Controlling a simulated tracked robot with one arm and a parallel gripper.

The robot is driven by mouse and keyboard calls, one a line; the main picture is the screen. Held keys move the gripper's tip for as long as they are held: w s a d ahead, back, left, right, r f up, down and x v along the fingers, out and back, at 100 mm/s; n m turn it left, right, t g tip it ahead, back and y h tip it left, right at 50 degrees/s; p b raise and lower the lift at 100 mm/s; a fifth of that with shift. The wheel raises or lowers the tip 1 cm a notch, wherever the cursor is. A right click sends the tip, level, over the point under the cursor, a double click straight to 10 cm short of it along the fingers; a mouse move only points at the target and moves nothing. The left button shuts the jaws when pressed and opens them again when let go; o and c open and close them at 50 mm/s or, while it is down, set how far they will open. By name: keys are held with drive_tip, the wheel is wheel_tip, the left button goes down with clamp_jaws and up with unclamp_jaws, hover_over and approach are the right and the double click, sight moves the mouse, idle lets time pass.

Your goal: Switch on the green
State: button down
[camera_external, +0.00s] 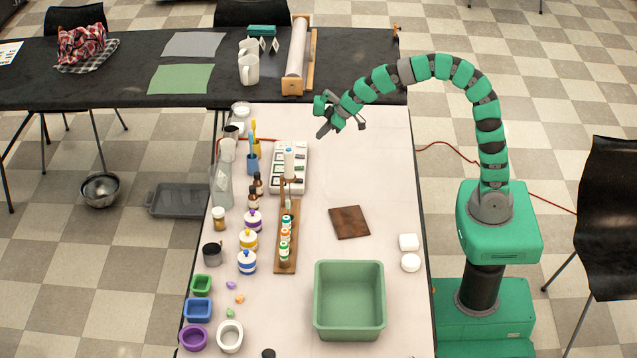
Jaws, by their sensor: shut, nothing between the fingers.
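A white box with several dark, green-tinged rectangular parts (301,176) lies on the light table, left of centre. It looks like a switch panel, but its parts are too small for me to tell which is the green switch or whether any is on. A pale bottle with a blue top stands in front of part of it. My gripper (338,126) is in the air over the far part of the table, above and to the right of the box and apart from it. It is shut and holds nothing.
A wooden rack (285,245) with small bottles stands just nearer than the box. Brown bottles (254,196) and a toothbrush cup (252,163) crowd its left side. A green tub (349,300) and a brown board (349,222) lie nearer. The table right of the box is clear.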

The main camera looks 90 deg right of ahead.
drive_tip(key=shift+f, duration=0.3)
drive_tip(key=b, duration=0.3)
hover_over(301, 168)
drive_tip(key=s, duration=0.2)
drive_tip(key=f, duration=0.8)
drive_tip(key=shift+w+d, duration=0.15)
drive_tip(key=shift+w, duration=0.1)
drive_tip(key=f, duration=0.2)
drive_tip(key=f+b, duration=0.1)
drive_tip(key=shift+s+f, duration=0.15)
drive_tip(key=shift+s, duration=0.1)
drive_tip(key=shift+f, duration=0.45)
drive_tip(key=shift+s+r+p, duration=0.1)
drive_tip(key=shift+r+p, duration=0.55)
drive_tip(key=shift+r, duration=0.15)
